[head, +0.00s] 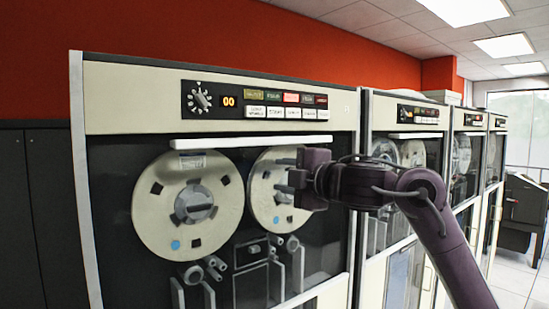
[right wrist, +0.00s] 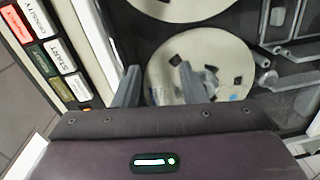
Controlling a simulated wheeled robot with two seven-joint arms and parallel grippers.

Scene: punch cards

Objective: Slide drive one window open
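Drive one is the nearest cabinet, and its dark window (head: 120,180) fronts two large cream reels. A white horizontal bar (head: 250,142) runs along the window's top, under the control panel. My right gripper (head: 283,178) is in front of the right reel (head: 262,200), a little below the bar's right end. In the right wrist view, the two fingers (right wrist: 158,75) stand apart with nothing seen between them but the reel behind. A pale strip (right wrist: 85,40) lies beside the left finger; contact cannot be told. My left gripper is not in view.
Drive one's control panel (head: 255,101) has a dial, an orange display and lit buttons above the bar; its buttons (right wrist: 55,50) are close in the wrist view. More tape drives (head: 410,125) stand in a row to the right. A dark cabinet (head: 45,200) is at left.

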